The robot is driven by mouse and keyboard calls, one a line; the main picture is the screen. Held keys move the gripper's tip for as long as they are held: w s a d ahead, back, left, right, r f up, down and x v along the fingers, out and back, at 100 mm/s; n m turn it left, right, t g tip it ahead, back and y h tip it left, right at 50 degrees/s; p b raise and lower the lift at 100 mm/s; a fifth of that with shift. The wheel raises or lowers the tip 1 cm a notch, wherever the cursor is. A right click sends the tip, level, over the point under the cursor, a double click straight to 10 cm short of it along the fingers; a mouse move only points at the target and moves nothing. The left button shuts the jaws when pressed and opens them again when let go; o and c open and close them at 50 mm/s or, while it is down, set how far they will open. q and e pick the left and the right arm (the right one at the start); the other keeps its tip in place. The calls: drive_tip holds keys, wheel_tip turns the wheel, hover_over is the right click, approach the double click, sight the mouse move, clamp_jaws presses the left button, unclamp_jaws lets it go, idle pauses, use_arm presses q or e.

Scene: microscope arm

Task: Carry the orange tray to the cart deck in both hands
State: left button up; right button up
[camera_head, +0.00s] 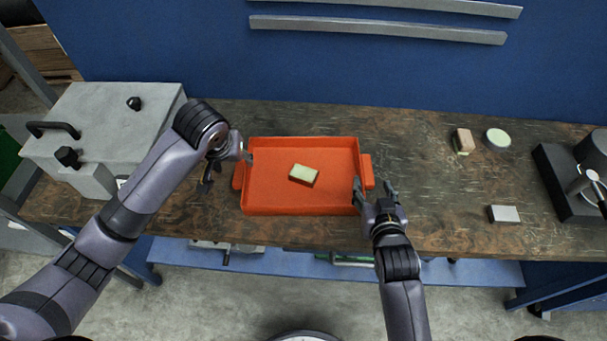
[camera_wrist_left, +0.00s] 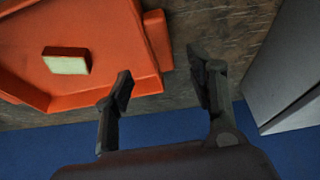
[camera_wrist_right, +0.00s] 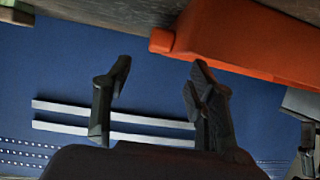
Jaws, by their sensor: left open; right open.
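The orange tray (camera_head: 300,207) lies flat on the worn dark workbench, with a handle at each short end. A pale sponge-like block (camera_head: 303,175) lies in it. My left gripper (camera_head: 226,170) is open at the tray's left end, by the left handle (camera_head: 238,176). In the left wrist view its fingers (camera_wrist_left: 160,84) are apart with nothing between them, and the handle (camera_wrist_left: 157,40) is just beyond. My right gripper (camera_head: 374,186) is open at the right end, near the right handle (camera_head: 367,170). The right wrist view shows its spread, empty fingers (camera_wrist_right: 160,76) near the tray (camera_wrist_right: 235,45). I cannot identify the cart deck.
A grey lidded box (camera_head: 105,125) stands left of the tray. To the right are a tan block (camera_head: 464,141), a round pale dish (camera_head: 498,138), a small white box (camera_head: 504,214) and dark equipment (camera_head: 565,185). The blue wall (camera_head: 330,75) rises behind the bench.

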sight(241, 168)
use_arm(q)
drive_tip(key=x, duration=0.9)
use_arm(e)
drive_tip(key=x, duration=0.9)
drive_tip(key=shift+r, duration=0.1)
use_arm(q)
clamp_jaws()
use_arm(e)
clamp_jaws()
use_arm(q)
drive_tip(key=shift+r, duration=0.25)
use_arm(e)
drive_tip(key=shift+r, duration=0.2)
